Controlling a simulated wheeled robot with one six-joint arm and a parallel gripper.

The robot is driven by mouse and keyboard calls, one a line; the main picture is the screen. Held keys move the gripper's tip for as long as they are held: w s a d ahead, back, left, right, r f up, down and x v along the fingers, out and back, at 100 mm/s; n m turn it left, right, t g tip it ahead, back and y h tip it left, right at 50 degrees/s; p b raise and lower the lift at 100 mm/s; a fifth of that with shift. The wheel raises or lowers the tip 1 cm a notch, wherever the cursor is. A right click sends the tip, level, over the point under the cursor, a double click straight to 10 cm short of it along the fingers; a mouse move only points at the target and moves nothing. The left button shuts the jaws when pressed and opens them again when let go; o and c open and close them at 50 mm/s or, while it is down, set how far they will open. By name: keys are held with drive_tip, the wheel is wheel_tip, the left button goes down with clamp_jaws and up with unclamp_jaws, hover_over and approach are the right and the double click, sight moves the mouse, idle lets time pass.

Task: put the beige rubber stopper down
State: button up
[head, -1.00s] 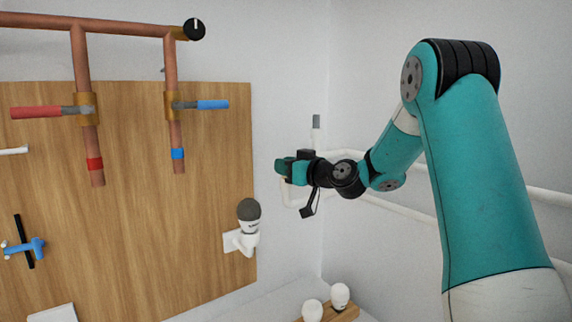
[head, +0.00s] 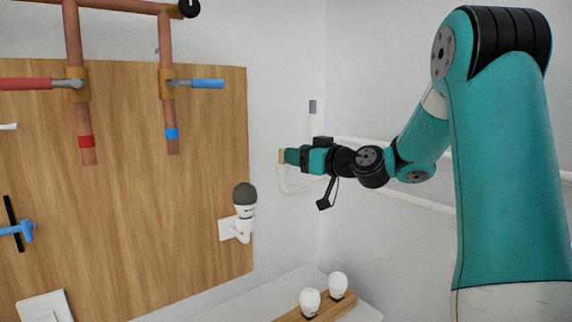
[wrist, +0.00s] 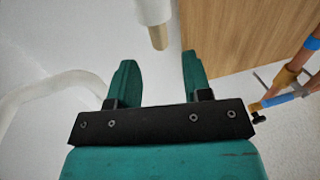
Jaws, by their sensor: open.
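The beige rubber stopper (head: 282,157) appears seated on the upturned end of a white pipe (head: 282,179). In the wrist view the stopper (wrist: 158,37) is a small tan tip on a cream pipe end (wrist: 152,9), just beyond my fingertips. My gripper (head: 291,156) is right of the stopper in the head view and points left at its height. In the wrist view my gripper (wrist: 158,58) has its two teal fingers wide apart, with nothing between them. How deep the stopper sits cannot be told.
A wooden board (head: 200,190) stands at left, with copper pipes (head: 74,40), a blue-handled valve (head: 206,84) and a dark-topped bulb (head: 244,196). Two white bulbs sit on a wooden strip (head: 333,306) below. White pipes run along the wall behind my arm.

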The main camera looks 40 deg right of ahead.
drive_tip(key=b+v, duration=0.2)
drive_tip(key=v, duration=0.3)
drive_tip(key=s+a+f+n+g+y, duration=0.1)
drive_tip(key=s+a+f+g, duration=0.15)
drive_tip(key=a, duration=0.45)
drive_tip(key=s+a+f+n+g+y, duration=0.1)
drive_tip(key=s+a+f+g+y, duration=0.2)
drive_tip(key=a, duration=0.5)
drive_tip(key=s+a+f+n+g, duration=0.1)
drive_tip(key=a+f+n+g, duration=0.2)
drive_tip(key=a, duration=0.4)
drive_tip(key=s+a+f+g+h, duration=0.1)
drive_tip(key=s+a+f+g, duration=0.1)
drive_tip(key=s, duration=0.4)
drive_tip(key=s+a+f+g+h, duration=0.1)
drive_tip(key=s+a+f+g, duration=0.1)
drive_tip(key=s, duration=0.4)
drive_tip(key=s+a+f+g+h, duration=0.1)
drive_tip(key=s+a+f+g, duration=0.1)
drive_tip(key=s+f+g, duration=0.2)
drive_tip(key=s+g, duration=0.1)
drive_tip(key=s, duration=0.2)
drive_tip(key=shift+a+m+h+b, duration=0.3)
drive_tip(key=shift+a+h, duration=0.1)
